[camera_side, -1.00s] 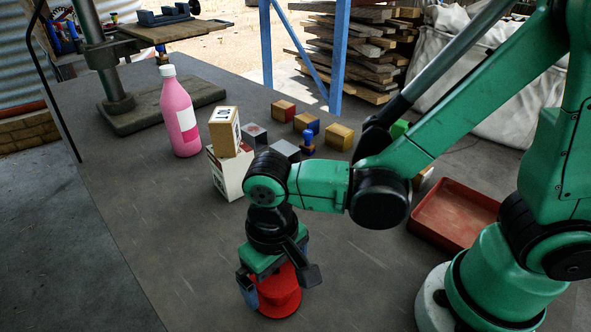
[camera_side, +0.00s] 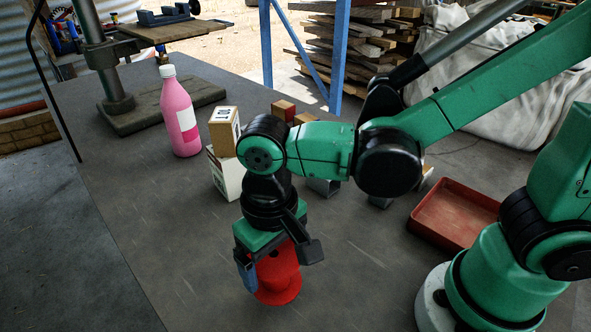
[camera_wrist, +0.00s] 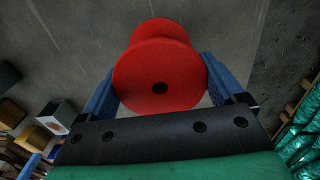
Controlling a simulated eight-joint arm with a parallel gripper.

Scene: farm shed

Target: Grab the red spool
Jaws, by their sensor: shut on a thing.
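The red spool (camera_side: 279,281) is between the fingers of my gripper (camera_side: 268,264) near the front of the grey table in the side view.
A pink bottle (camera_side: 179,115) stands at the left back. A small box (camera_side: 224,131) sits on a white box (camera_side: 226,174) just behind my arm. Several blocks stand farther back, partly hidden by my arm. A red tray (camera_side: 455,215) lies at the right. The front left table is clear.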

